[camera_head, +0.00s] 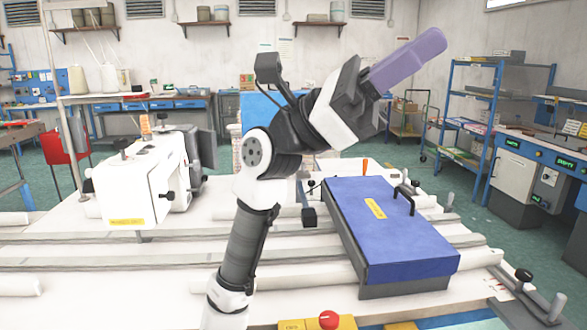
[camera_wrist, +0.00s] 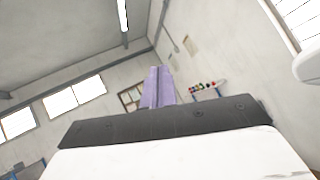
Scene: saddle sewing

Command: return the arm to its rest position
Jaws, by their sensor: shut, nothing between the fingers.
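My arm rises from the front middle of the work table in the head view and bends to the right at the top. My gripper (camera_head: 438,42) has purple fingers and points up and to the right, high above the table. The fingers are together with nothing between them. In the wrist view the purple fingers (camera_wrist: 157,88) stand side by side against the wall and ceiling. No object touches the gripper.
A white sewing machine (camera_head: 130,185) stands left of my arm. A blue-topped box with a black handle (camera_head: 385,235) lies to the right. A red knob (camera_head: 328,319) is at the front. A blue shelf rack (camera_head: 475,110) stands behind right. The air around the gripper is clear.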

